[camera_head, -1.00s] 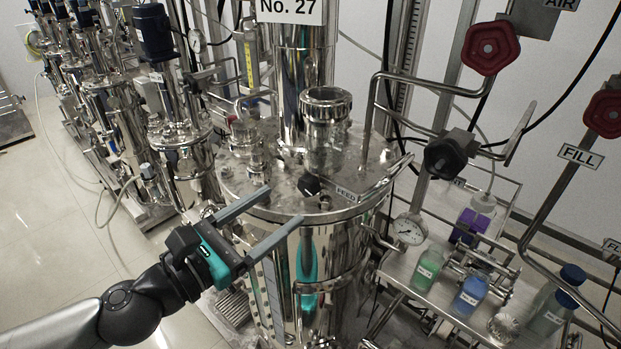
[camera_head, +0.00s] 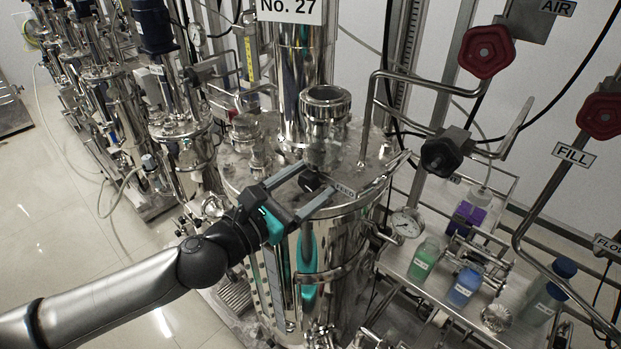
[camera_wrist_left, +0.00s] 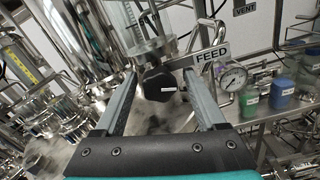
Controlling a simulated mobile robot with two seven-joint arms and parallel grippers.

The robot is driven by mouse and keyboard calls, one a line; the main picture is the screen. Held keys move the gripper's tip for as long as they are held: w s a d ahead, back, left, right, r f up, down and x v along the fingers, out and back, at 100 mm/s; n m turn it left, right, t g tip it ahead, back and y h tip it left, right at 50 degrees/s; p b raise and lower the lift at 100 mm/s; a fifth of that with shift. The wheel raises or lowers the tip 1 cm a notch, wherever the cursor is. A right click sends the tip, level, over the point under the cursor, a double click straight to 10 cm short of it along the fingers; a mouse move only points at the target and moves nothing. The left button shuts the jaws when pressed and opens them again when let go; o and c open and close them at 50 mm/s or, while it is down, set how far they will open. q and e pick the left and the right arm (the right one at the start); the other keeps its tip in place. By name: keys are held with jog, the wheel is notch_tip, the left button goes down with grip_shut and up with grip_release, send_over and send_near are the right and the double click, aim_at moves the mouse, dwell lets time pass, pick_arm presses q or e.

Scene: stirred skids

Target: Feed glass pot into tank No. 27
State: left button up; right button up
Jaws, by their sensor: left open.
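Tank No. 27 (camera_head: 345,232) is a polished steel vessel under the "No. 27" sign (camera_head: 289,9). The glass pot (camera_head: 323,152) stands upright on its lid under a steel cap (camera_head: 326,100); its lower part shows in the left wrist view (camera_wrist_left: 143,25). At its foot is a black knob (camera_head: 309,181), beside the FEED label (camera_head: 345,189). My left gripper (camera_head: 318,178) is open over the lid, its fingers reaching to either side of the knob. In the left wrist view the knob (camera_wrist_left: 161,86) appears between the fingertips; contact cannot be told. My right gripper is out of view.
A steel pipe (camera_head: 372,112) with a black handwheel (camera_head: 441,155) runs right of the pot. A pressure gauge (camera_head: 407,223) and a trolley with green (camera_head: 424,261) and blue bottles (camera_head: 463,289) stand to the right. More vessels line the left.

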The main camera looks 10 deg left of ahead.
pick_arm(q)
grip_shut()
dwell(0.6)
